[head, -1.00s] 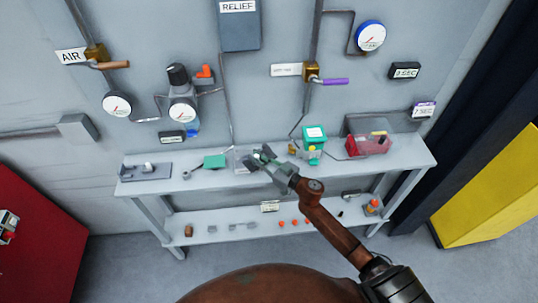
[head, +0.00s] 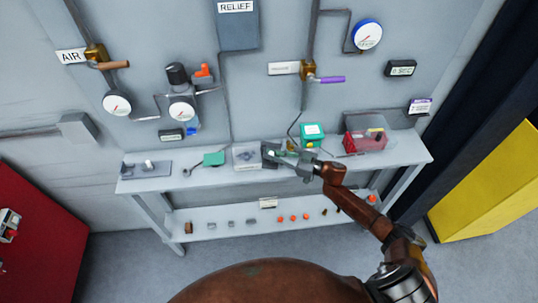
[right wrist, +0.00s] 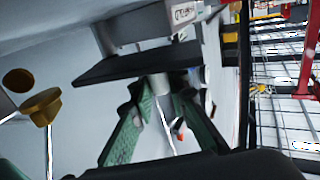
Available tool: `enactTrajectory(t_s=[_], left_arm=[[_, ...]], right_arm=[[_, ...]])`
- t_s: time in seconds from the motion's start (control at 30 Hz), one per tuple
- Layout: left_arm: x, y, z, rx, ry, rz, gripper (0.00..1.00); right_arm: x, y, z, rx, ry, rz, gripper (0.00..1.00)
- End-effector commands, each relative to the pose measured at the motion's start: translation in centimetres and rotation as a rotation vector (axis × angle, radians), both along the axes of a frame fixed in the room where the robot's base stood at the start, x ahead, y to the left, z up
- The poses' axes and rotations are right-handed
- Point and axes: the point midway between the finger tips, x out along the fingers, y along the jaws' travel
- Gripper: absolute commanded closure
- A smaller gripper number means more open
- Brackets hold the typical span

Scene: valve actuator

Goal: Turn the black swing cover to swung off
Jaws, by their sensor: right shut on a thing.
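My right gripper (head: 276,153) is over the bench top, just left of the green actuator box (head: 312,134). In the right wrist view, its green-grey fingers (right wrist: 165,88) reach up to a flat black plate, which looks like the black swing cover (right wrist: 125,66). The fingers are shut on it, with a grey round part between them at its underside. My left gripper is not in view.
A clear box (head: 247,157) stands left of the gripper, and a red container (head: 366,141) stands right of the green box. Pipes, gauges and a purple-handled valve (head: 328,79) are on the wall behind. The lower shelf (head: 235,241) holds several small parts.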

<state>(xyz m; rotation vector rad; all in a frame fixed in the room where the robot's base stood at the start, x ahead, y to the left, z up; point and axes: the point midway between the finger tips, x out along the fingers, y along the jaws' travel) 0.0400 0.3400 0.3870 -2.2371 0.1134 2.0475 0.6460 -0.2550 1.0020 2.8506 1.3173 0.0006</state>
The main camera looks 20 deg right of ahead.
Motion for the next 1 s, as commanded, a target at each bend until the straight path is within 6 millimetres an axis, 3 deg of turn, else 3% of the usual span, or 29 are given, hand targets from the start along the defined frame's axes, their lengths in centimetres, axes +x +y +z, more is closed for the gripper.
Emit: enactTrajectory(t_s=[0.67, 0.7, 1.0], left_arm=[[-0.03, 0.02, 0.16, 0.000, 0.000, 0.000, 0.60], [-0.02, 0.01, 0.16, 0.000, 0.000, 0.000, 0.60], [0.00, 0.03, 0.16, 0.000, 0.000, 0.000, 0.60]], right_arm=[[0.45, -0.89, 0.18, -0.001, -0.002, -0.011, 1.00], [0.45, -0.89, 0.19, -0.001, -0.002, -0.012, 0.84], [0.27, -0.67, 0.13, 0.000, -0.001, -0.005, 0.67]])
